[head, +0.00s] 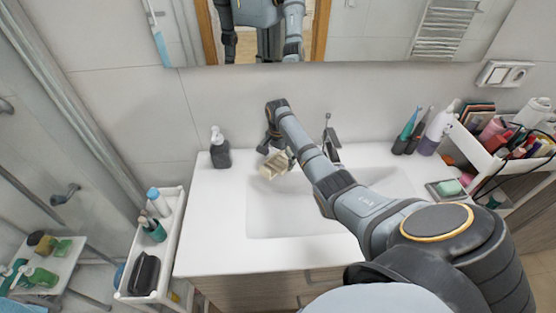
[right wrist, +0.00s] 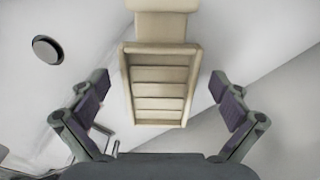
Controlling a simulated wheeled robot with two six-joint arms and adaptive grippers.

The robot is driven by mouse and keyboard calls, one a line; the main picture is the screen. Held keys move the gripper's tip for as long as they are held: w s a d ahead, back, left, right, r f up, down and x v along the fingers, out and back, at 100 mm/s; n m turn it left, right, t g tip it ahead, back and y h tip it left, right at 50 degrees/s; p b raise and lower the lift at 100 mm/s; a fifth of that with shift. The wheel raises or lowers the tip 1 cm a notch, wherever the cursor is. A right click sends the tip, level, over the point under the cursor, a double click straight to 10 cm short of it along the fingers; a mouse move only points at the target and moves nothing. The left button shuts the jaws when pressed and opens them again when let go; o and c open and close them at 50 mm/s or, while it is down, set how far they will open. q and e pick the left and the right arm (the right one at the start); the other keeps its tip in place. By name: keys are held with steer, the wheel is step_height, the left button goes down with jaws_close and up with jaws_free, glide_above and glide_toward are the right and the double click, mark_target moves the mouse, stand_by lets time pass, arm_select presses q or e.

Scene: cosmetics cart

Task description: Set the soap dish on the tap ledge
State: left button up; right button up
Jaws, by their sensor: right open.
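The soap dish (head: 275,166) is a beige slatted tray. In the head view it shows at the back left of the sink basin, by the tap ledge (head: 356,155), partly hidden by my right arm. In the right wrist view the dish (right wrist: 158,92) lies between the fingers, with a visible gap on each side. My right gripper (head: 270,145) is open around it; its fingers also show in the right wrist view (right wrist: 160,90). I cannot tell whether the dish rests fully flat. The tap (head: 331,133) stands right of the dish. My left gripper is not in view.
A dark soap bottle (head: 220,150) stands left of the dish. Toothbrushes and bottles (head: 425,132) stand at the right of the counter. A dark tray with green soap (head: 447,188) lies at the right edge. A white cart (head: 135,275) with bottles stands at left.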

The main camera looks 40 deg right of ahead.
mark_target(278, 164)
step_height(278, 164, up, 12)
steer(key=shift+r+b, duration=0.15)
steer(key=shift+b, duration=0.25)
stand_by(0.6)
